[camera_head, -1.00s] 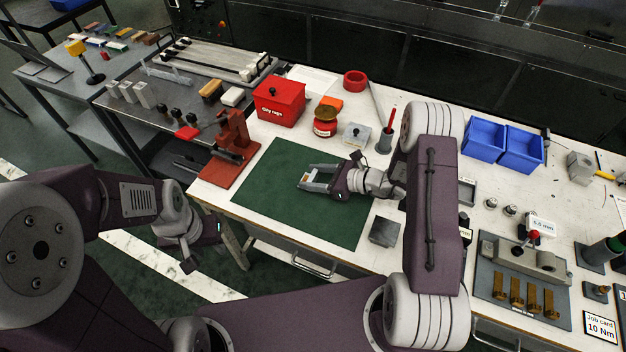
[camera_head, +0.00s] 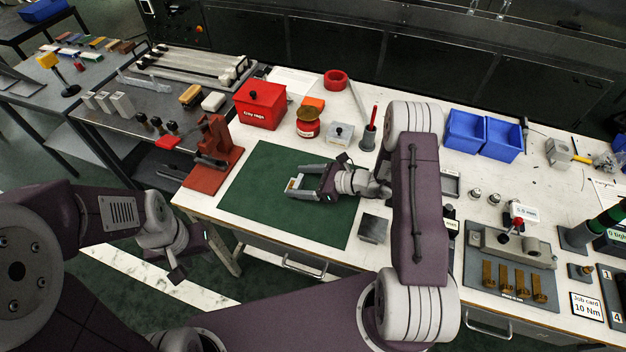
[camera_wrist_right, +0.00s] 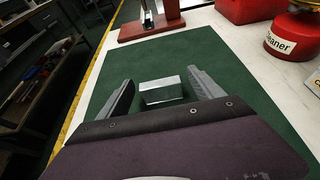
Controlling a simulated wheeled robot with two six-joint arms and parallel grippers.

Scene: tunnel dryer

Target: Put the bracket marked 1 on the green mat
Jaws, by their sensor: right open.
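The green mat (camera_head: 265,215) lies on the white bench and also shows in the right wrist view (camera_wrist_right: 225,130). A small silvery block-like piece (camera_wrist_right: 160,92) rests on the mat between the fingers of my right gripper (camera_wrist_right: 158,90). It shows small, with a yellowish patch, in the head view (camera_head: 294,183). I see no number on it. My right gripper (camera_head: 296,181) is low over the mat with its fingers apart, one on each side of the piece. Several brass brackets (camera_head: 503,278) stand on a grey plate at the right. My left gripper (camera_head: 178,272) hangs off the bench, its jaws unclear.
A red stand (camera_head: 212,160) is by the mat's left edge. A red box (camera_head: 261,104), a red jar (camera_head: 307,122) and a small grey box (camera_head: 340,133) stand behind the mat. A dark square block (camera_head: 373,228) is right of it. Blue bins (camera_head: 484,136) are further right.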

